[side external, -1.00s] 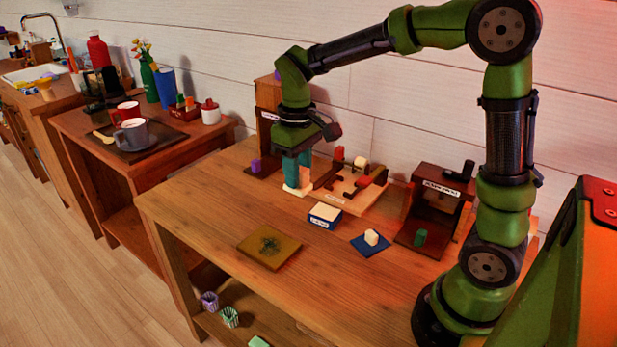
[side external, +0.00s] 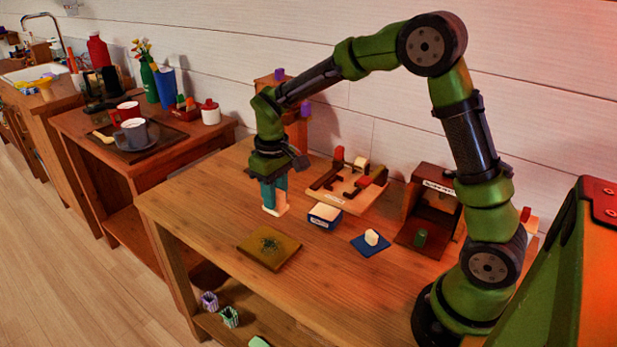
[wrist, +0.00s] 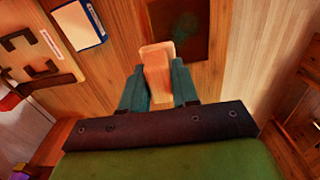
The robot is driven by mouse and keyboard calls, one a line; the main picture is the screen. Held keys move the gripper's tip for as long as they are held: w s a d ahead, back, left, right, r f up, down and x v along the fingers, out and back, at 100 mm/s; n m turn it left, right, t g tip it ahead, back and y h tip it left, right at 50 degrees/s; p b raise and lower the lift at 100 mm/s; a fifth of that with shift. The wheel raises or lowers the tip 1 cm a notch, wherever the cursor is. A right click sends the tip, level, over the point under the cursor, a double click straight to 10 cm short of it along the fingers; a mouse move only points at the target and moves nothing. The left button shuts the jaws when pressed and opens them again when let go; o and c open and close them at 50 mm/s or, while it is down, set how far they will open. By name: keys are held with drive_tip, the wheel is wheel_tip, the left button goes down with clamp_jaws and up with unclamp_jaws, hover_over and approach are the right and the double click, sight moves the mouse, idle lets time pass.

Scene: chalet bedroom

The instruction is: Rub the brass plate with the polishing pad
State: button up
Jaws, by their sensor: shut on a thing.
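The brass plate (side external: 285,256) is a flat, dull golden square with a dark greenish patch in its middle, lying near the table's front edge. It also shows at the top of the wrist view (wrist: 202,51). My gripper (side external: 274,197) is shut on a pale cream block, the polishing pad (side external: 279,211), just behind the plate in the side view. In the wrist view the pad (wrist: 158,66) sits between the two teal fingers, and its far end shows close to the plate's edge. I cannot tell how high the pad is above the table.
A blue-and-white box (side external: 325,217) and a blue mat (side external: 361,247) with a white block lie right of the plate. A wooden tray (side external: 342,203) with blocks and a dark brown stand (side external: 409,236) are farther back. Bare table lies left of the plate.

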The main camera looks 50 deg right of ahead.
drive_tip(key=shift+f, duration=3.8)
drive_tip(key=shift+a+f, duration=0.1)
drive_tip(key=shift+a, duration=0.75)
drive_tip(key=shift+s+a, duration=0.1)
drive_tip(key=shift+a, duration=2.9)
drive_tip(key=shift+d, duration=4)
drive_tip(key=shift+s+a, duration=0.15)
drive_tip(key=shift+s, duration=0.15)
drive_tip(key=shift+a, duration=3.85)
drive_tip(key=shift+w+d, duration=0.1)
drive_tip(key=shift+d, duration=3.9)
drive_tip(key=shift+a+r, duration=0.15)
drive_tip(key=shift+r, duration=3.95)
